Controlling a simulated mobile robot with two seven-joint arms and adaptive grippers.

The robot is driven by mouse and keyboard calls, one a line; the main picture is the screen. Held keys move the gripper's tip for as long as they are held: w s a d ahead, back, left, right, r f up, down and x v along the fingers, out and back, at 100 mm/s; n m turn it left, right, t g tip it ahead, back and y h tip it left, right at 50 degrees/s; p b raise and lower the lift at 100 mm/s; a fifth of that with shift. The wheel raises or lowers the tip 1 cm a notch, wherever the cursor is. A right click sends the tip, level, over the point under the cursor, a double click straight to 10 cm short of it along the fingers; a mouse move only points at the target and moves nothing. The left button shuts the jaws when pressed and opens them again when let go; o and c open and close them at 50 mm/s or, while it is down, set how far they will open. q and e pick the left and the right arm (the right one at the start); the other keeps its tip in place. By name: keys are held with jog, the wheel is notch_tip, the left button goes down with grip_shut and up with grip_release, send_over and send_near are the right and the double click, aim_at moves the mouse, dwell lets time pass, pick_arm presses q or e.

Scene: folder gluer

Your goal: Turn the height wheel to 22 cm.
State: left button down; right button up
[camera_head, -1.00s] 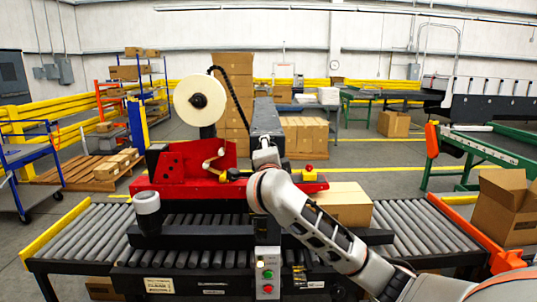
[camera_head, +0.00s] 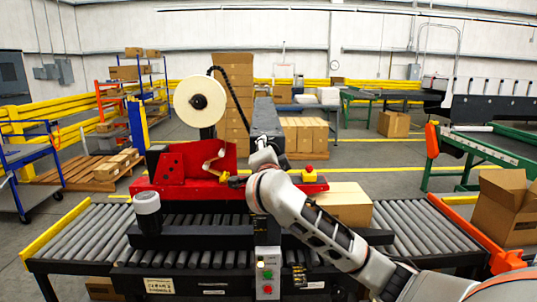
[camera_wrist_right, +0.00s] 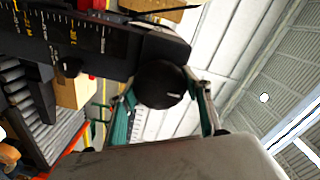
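The red and black box machine (camera_head: 190,172) stands over the roller conveyor. Its dark upright column (camera_head: 266,120) is at the middle of the head view. In the right wrist view, a round black knob (camera_wrist_right: 160,84), which looks like the height wheel, has a small white mark on its face. It sits at the end of a dark beam carrying a scale (camera_wrist_right: 75,32); its figures are too small to read surely. My right arm reaches from the lower right to the column. My right gripper (camera_head: 262,158) is by it, its fingers not clearly seen. My left gripper is out of view.
A closed carton (camera_head: 345,204) is on the rollers (camera_head: 408,222) behind my right arm. A control box with buttons (camera_head: 267,272) is at the machine's front. An open carton (camera_head: 505,207) stands at the right. A tape roll (camera_head: 200,101) rises above the machine.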

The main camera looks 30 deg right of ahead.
jog(key=o, duration=0.4)
jog(key=v, duration=1.2)
